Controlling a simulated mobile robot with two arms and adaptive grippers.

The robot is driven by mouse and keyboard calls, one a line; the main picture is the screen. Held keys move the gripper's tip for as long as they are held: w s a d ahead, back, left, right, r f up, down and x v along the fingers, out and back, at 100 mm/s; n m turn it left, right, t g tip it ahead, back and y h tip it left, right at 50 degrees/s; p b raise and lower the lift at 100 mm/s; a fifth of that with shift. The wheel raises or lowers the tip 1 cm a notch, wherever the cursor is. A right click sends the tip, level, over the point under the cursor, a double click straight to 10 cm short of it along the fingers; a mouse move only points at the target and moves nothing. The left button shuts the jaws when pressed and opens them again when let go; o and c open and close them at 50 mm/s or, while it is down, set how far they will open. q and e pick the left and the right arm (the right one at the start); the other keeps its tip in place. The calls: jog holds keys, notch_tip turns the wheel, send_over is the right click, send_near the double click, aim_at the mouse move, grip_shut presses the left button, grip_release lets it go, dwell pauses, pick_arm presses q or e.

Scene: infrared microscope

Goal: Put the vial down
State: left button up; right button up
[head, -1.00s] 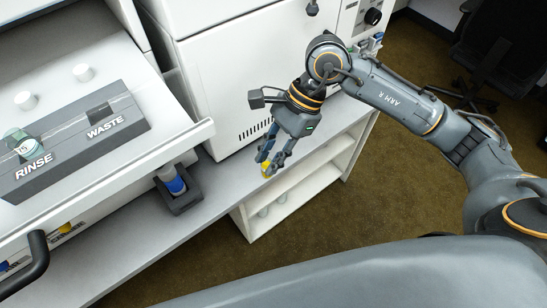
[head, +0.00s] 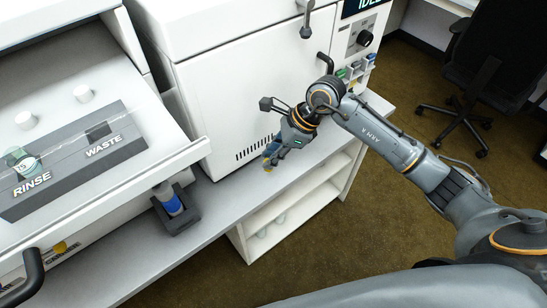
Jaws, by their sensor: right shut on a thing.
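My right gripper (head: 271,159) is shut on a small vial (head: 267,168). Only a yellow bit of the vial shows at the fingertips, and the fingers hide the rest. The gripper points down over the front of the grey bench top (head: 222,192), before the white cabinet. I cannot tell whether the vial touches the bench. My left gripper is out of view.
A blue-banded bottle (head: 168,200) stands in a dark holder (head: 186,220) on the bench at left. The tray with RINSE and WASTE slots (head: 75,160) juts out above it. Small coloured-capped vials (head: 355,66) stand at the cabinet's far right. Open shelves (head: 290,215) lie below.

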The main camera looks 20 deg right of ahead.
jog(key=shift+w+d+f, duration=0.25)
jog(key=shift+w+f, duration=0.2)
jog(key=shift+f, duration=0.15)
jog(key=shift+w+d+f, duration=0.25)
jog(key=shift+w+f, duration=0.15)
jog(key=shift+f, duration=0.15)
notch_tip(320, 180, down, 3)
jog(key=shift+w+d+p, duration=0.1)
jog(key=shift+w+p, duration=0.05)
jog(key=shift+p, duration=0.65)
jog(key=shift+f, duration=0.25)
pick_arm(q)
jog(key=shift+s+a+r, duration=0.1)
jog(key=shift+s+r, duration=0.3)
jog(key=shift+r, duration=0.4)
pick_arm(e)
jog(key=shift+f, duration=0.1)
jog(key=shift+f+b, duration=0.15)
jog(key=shift+b, duration=0.15)
jog(key=o, duration=0.9)
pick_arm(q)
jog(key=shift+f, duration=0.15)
